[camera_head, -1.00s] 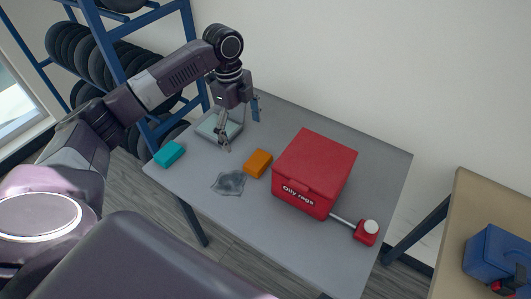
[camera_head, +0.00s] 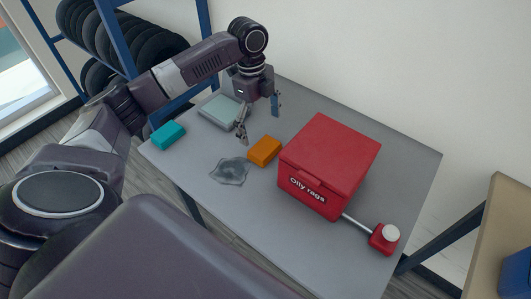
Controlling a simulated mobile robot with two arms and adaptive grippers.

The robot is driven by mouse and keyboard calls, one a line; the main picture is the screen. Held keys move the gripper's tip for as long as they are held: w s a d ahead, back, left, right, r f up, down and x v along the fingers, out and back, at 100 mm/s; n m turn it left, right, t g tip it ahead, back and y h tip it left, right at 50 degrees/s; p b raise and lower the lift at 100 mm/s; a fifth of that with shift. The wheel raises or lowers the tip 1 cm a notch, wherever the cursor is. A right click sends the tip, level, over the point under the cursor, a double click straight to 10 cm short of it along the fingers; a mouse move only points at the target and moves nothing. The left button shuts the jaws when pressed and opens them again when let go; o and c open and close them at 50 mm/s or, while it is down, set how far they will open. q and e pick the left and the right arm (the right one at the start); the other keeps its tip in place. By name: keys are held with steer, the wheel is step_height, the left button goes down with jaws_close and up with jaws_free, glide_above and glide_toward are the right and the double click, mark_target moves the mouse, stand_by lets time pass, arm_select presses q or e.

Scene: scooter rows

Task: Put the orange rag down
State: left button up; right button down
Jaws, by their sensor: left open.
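The orange rag (camera_head: 264,151) is a folded block lying on the grey table (camera_head: 237,217), just left of the red box. My left gripper (camera_head: 258,121) is open and empty above the table, behind the rag and apart from it. Its two fingers point down, one at the left and one at the right. My right gripper does not show.
A red lidded box (camera_head: 328,158) labelled "Oily rags" stands on the table, with a red pedal (camera_head: 384,238) at its right. A teal block (camera_head: 168,135), a grey stain or cloth (camera_head: 230,171) and a pale tray (camera_head: 221,111) lie at left. A blue tyre rack (camera_head: 122,40) stands behind.

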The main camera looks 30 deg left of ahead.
mark_target(265, 146)
arm_select(q)
steer(key=shift+s+d+f, duration=0.1)
steer(key=shift+f, duration=0.3)
steer(key=f, duration=0.2)
steer(key=d+f+p, duration=0.1)
steer(key=f, duration=0.2)
steer(key=shift+s+d+f, duration=0.15)
steer(key=shift+f, duration=0.6)
steer(key=c, duration=1.2)
steer(key=shift+r, duration=0.1)
steer(key=shift+c, duration=0.2)
